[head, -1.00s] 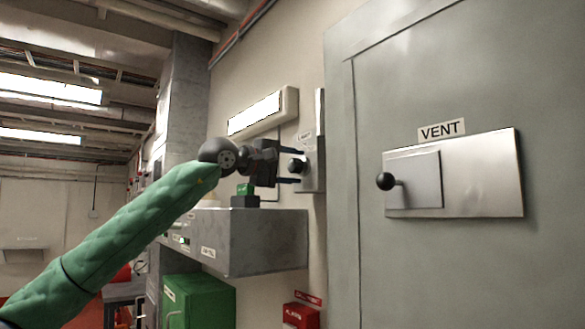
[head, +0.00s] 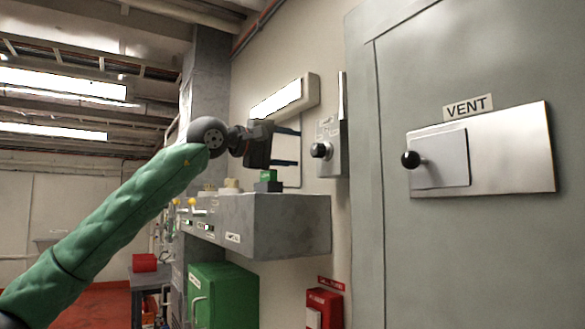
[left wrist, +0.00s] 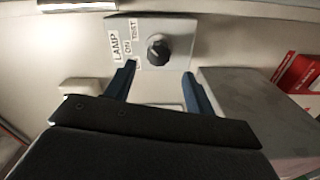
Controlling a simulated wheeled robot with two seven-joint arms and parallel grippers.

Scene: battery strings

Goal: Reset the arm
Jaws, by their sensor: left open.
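My left arm, in a green sleeve, comes in from the left in the head view. Its gripper (head: 287,146) is open and empty, with two dark blue fingers pointing right toward the wall. In the left wrist view the fingers (left wrist: 160,84) are spread with nothing between them. A black knob (head: 321,150) on a grey wall plate is just right of the fingertips in the head view, apart from them. The knob (left wrist: 158,49) shows beyond the fingers in the left wrist view, beside the labels LAMP, ON and TEST. My right gripper is in neither view.
A green cabinet (head: 222,296) and a red box (head: 323,308) are lower. A VENT panel (head: 500,150) with a black-knobbed handle is at right.

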